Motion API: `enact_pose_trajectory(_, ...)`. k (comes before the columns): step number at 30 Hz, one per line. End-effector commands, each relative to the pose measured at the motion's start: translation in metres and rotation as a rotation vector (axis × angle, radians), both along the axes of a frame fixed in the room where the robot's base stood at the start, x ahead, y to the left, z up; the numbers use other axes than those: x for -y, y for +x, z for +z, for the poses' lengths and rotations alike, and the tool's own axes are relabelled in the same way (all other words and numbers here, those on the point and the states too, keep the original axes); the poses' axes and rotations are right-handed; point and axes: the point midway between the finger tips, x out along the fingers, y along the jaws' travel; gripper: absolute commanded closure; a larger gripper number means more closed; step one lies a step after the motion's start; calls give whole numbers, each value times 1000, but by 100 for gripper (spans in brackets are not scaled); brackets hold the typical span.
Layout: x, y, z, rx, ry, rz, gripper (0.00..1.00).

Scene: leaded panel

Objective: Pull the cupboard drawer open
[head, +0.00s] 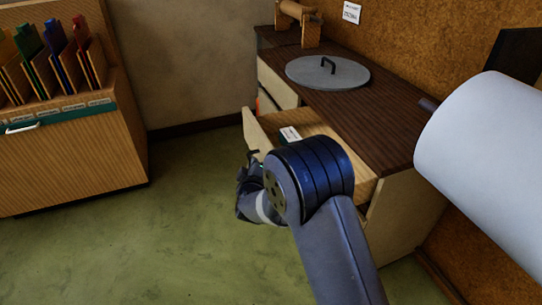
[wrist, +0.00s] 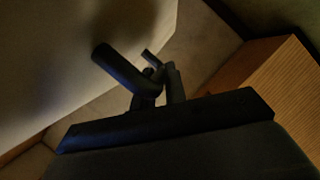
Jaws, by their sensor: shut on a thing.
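The cupboard (head: 330,105) has a dark wood top and stands against the wall in the head view. Its drawer (head: 253,130) is pulled well out, with its light interior visible. A small white box (head: 289,134) lies inside it. My gripper (head: 251,158) is at the outer face of the drawer front, partly hidden by my wrist. In the wrist view my gripper (wrist: 157,82) is shut on a dark bar handle (wrist: 120,68) beside the pale drawer front (wrist: 60,50). The exact finger contact is dark and hard to make out.
A round grey lid (head: 327,72) lies on the cupboard top, with a wooden object (head: 298,22) behind it. A wooden file cabinet (head: 70,150) with coloured folders stands at left. Green floor (head: 180,200) between them is clear.

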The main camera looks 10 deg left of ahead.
Motion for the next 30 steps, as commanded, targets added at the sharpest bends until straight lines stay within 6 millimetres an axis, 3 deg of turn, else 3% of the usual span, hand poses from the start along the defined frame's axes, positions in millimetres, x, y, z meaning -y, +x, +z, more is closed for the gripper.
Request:
enact_pose_trajectory(7,-23,-15,1,0,-1,3,100)
enact_pose_trajectory(22,-28,-18,0,0,1,1,100)
enact_pose_trajectory(23,-28,-18,0,0,1,1,86)
enact_pose_trajectory(30,-27,-18,0,0,1,1,66)
